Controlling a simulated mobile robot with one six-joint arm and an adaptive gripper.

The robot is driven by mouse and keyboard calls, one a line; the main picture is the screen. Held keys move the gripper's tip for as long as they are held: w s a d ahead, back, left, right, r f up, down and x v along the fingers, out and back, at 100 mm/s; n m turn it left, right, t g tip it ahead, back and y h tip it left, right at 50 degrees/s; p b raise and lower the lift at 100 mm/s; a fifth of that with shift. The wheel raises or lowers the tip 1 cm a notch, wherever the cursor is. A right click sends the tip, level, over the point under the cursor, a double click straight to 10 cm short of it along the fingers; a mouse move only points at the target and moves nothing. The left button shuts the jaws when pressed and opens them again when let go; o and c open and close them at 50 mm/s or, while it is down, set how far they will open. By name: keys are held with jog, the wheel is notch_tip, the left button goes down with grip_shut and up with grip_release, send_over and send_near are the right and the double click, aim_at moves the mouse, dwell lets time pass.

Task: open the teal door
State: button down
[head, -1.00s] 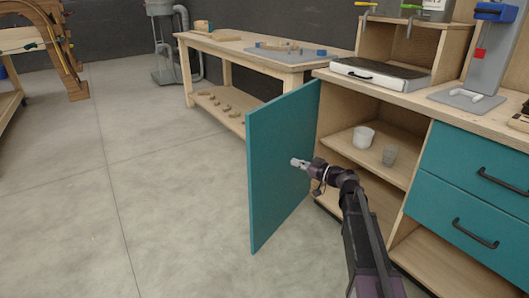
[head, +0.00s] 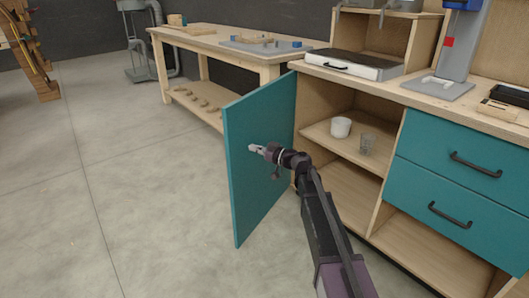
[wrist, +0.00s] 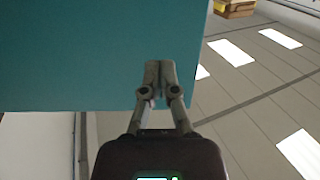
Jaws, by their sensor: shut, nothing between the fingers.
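The teal door (head: 250,195) stands swung wide open from the wooden cabinet (head: 397,92), hinged at the left side of the opening. My gripper (head: 254,149) is shut and empty, in front of the door's inner face. In the wrist view the shut fingers (wrist: 160,75) show against the teal door (wrist: 60,55), close to its edge. I cannot tell whether the fingertips touch the door. The door's handle is hidden from both views.
Two teal drawers (head: 455,160) are at the right. A wooden workbench (head: 210,45) stands behind the door. The floor (head: 120,190) to the left is clear.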

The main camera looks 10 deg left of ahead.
aim_at(238, 142)
jog(key=shift+x, duration=2.55)
jog(key=shift+w+a, duration=0.1)
